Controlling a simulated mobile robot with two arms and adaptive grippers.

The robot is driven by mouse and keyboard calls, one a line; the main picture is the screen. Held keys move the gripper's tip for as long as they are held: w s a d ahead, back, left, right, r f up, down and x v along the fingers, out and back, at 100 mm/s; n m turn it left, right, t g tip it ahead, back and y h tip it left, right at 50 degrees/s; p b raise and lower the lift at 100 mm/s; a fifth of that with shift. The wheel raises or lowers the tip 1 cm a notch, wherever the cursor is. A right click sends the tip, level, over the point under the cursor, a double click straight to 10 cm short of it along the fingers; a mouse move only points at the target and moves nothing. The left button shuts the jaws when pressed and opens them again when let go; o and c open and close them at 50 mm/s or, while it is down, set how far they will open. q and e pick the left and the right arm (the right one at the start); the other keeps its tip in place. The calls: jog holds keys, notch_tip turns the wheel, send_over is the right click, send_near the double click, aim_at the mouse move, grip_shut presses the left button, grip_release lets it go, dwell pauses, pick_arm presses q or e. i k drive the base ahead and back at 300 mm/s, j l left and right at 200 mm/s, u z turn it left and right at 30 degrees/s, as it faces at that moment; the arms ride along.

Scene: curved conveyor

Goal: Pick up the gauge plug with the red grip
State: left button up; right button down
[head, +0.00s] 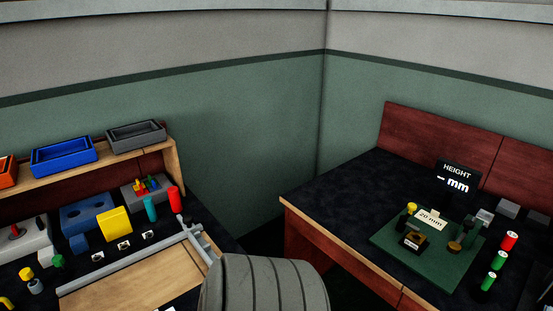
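On the right table, a short cylinder with a red grip and a light band (508,241) stands at the right side, at the end of a short row. It looks like the red-grip gauge plug, though its lower part is dark and hard to make out. Two similar cylinders with green grips, one (499,260) and a nearer one (488,281), stand in front of it. A plain red cylinder (174,198) stands on the left bench. Neither of my grippers is in view.
A green plate (385,238) with a "20 mm" card and small fixtures lies left of the row. A "HEIGHT" display (457,175) stands behind it. Grey blocks (508,208) lie behind the row. The right table's left part is clear. The left bench is crowded with blocks and bins (63,157).

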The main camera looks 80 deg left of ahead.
aim_at(510, 237)
jog(key=j+u, duration=0.15)
jog(key=u, duration=1.35)
jog(key=i+l, duration=0.05)
